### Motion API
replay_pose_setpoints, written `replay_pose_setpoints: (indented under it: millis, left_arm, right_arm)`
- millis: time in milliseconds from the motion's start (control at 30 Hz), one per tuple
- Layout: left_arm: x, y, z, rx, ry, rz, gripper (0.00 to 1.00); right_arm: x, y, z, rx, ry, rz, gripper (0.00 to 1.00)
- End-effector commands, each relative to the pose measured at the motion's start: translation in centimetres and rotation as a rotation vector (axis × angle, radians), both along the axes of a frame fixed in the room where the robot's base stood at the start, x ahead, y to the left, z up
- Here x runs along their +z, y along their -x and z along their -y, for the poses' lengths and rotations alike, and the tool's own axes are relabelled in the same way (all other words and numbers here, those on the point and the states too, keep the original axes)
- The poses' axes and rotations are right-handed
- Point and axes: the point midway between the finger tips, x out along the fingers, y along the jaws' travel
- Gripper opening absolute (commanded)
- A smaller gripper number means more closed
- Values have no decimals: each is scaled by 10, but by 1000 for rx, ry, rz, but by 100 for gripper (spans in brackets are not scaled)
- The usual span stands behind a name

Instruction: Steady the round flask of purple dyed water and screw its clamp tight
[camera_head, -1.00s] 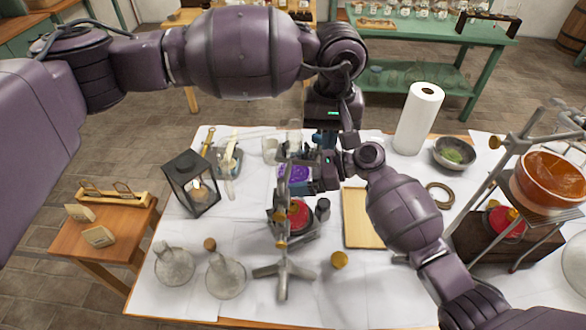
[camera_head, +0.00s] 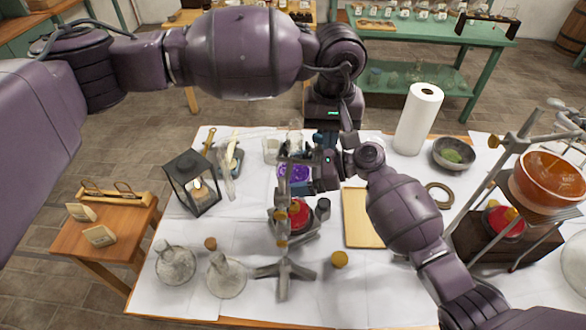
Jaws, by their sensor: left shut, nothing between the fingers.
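The round flask of purple water (camera_head: 297,174) is at the middle of the table, partly covered by a metal stand (camera_head: 284,272) with a tripod base. The clamp is hard to make out among the stand and grippers. My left gripper (camera_head: 324,142) points down just behind and right of the flask. It is shut and empty. My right gripper (camera_head: 318,180) reaches in from the right beside the flask and stand rod; its fingers are too small and hidden to judge, as is any contact.
A red burner (camera_head: 299,214) stands below the flask. A black lantern (camera_head: 191,184) and clear flasks (camera_head: 227,278) are left. A wooden board (camera_head: 361,217), paper towel roll (camera_head: 417,120) and an orange bowl (camera_head: 549,178) on a stand are right. Some white tabletop in front is bare.

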Motion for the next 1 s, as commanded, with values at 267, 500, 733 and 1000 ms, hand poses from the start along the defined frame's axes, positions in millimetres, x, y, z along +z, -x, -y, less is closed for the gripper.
replay_pose_setpoints:
  millis: [267, 500, 733, 1000]
  left_arm:
    - [-14, 3, -4, 2, -13, -14, 0]
    - [-13, 4, -9, 4, -14, -14, 0]
    - [-13, 4, -15, 7, -17, -15, 0]
    - [-13, 4, -23, 9, -21, -15, 0]
  right_arm:
    - [0, 1, -1, 5, -2, 6, 72]
    - [0, 1, -1, 4, -2, 5, 72]
    - [0, 0, -1, 3, -1, 4, 72]
    - [-1, 0, 0, 2, 0, 3, 72]
